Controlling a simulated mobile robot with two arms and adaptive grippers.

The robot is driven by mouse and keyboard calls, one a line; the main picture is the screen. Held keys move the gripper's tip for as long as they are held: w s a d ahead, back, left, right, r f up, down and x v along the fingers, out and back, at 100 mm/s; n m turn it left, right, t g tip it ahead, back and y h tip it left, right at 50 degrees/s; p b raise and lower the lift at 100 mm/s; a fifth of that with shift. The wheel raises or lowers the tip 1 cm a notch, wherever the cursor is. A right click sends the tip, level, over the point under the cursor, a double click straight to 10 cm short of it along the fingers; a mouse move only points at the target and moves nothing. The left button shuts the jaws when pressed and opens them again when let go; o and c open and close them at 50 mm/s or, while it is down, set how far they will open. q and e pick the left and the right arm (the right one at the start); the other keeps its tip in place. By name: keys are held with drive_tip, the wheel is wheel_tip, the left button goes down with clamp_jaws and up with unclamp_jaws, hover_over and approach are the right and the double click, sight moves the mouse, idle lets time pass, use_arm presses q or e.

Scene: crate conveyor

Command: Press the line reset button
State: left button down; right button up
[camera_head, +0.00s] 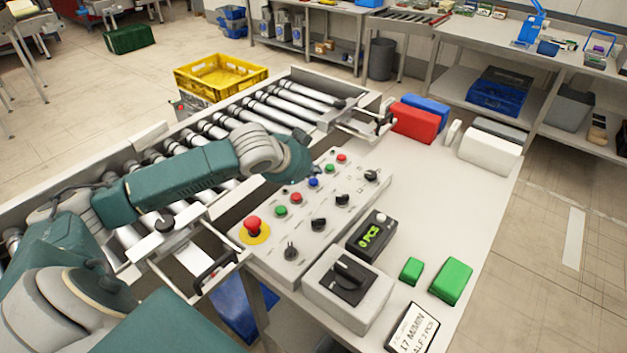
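A light grey control panel (270,262) lies on the white table beside the roller conveyor. It carries a row of small buttons: a green button (281,211), a red button (296,198), a blue button (313,182), another green button (330,168) and another red button (342,157). A red mushroom button on a yellow disc (253,230) sits at the near left end. I cannot read any label naming the line reset button. My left gripper (310,175) is over the panel, close to the blue button; its fingers are mostly hidden and contact is unclear. My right gripper is not in view.
Several black knobs sit on the panel's right side. A grey box with a large black switch (347,277), a counter display (371,236) and green blocks (451,281) are nearby. The roller conveyor (270,110) runs behind; a yellow crate (220,75) is beyond it.

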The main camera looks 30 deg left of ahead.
sight(313, 182)
use_arm(q)
drive_tip(key=shift+f, duration=0.1)
drive_tip(key=shift+f, duration=0.35)
drive_tip(key=shift+f, duration=0.5)
idle(1.0)
drive_tip(key=shift+r, duration=0.1)
drive_tip(key=shift+r+p, duration=0.8)
drive_tip(key=shift+p, duration=0.5)
wheel_tip(313, 182, up, 5)
drive_tip(key=p, duration=0.5)
drive_tip(key=shift+r+p, duration=0.1)
drive_tip(key=shift+p, duration=0.25)
